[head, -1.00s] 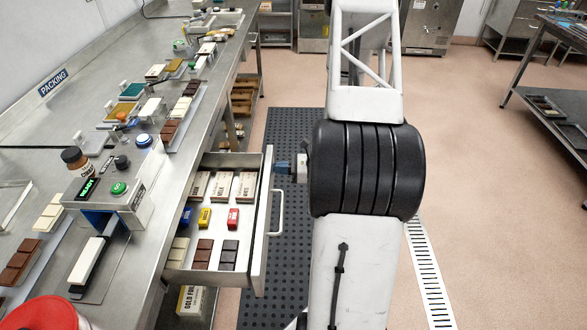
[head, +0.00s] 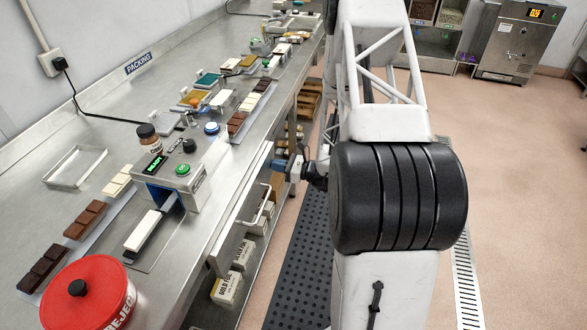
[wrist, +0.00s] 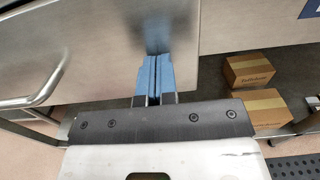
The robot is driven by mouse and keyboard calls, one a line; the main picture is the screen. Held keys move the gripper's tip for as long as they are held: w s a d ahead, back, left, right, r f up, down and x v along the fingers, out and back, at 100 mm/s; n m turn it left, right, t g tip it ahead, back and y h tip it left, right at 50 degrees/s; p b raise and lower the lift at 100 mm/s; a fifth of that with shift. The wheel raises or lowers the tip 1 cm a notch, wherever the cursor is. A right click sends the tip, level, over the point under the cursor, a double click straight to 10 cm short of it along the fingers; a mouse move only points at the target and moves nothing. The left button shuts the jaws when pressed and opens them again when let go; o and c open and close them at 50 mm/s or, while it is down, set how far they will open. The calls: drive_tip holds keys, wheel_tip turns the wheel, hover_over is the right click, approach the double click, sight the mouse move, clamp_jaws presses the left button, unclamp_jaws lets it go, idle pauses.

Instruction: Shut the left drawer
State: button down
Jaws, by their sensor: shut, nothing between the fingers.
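The left drawer's steel front (head: 236,222) is in under the bench edge in the head view, and none of its inside shows. Its bar handle (head: 262,207) sticks out towards the aisle. In the wrist view the drawer front (wrist: 100,60) fills the upper left, with the handle (wrist: 40,88) at the left. My gripper (head: 280,164) is at the far end of the drawer front, beyond the handle. In the wrist view its blue fingers (wrist: 152,80) are together and empty, their tips at the panel near its right edge. Any small gap behind the front is hard to tell.
The steel bench (head: 115,215) carries a press unit (head: 185,170), chocolate bars and a red reject tub (head: 88,295). Boxes (head: 228,288) stand on the shelf below; cartons (wrist: 250,70) also show in the wrist view. A dark mat (head: 300,255) covers the aisle floor.

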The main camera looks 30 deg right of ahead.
sight(269, 163)
drive_tip(key=shift+x, duration=1.85)
drive_tip(key=shift+w+r, duration=0.1)
drive_tip(key=shift+d, duration=0.1)
drive_tip(key=v, duration=1.4)
drive_tip(key=shift+s+d, duration=0.15)
drive_tip(key=shift+s, duration=0.2)
